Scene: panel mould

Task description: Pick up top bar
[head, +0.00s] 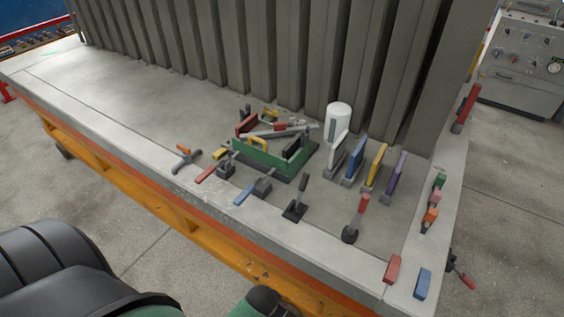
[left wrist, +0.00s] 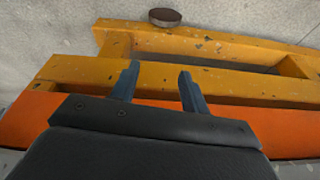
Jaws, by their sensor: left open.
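A small assembly with a green front side (head: 268,156), red pieces at its back left and a dark piece at its right sits on the grey mould bed. A yellow handle stands on the green side. A long grey bar (head: 277,133) lies across the back of this assembly; it looks like the top bar, but I cannot be certain. My left gripper (left wrist: 157,74) is open and empty in the left wrist view, over the mould's orange edge and yellow frame, with no bar between its fingers. My right gripper is in neither view.
Coloured upright plates (head: 377,168) and a white cylinder (head: 339,122) stand right of the assembly. Several handled tools, including an orange-handled one (head: 186,155), line the front. Tall grey ribs (head: 265,60) wall the back. The bed's left part (head: 110,95) is clear.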

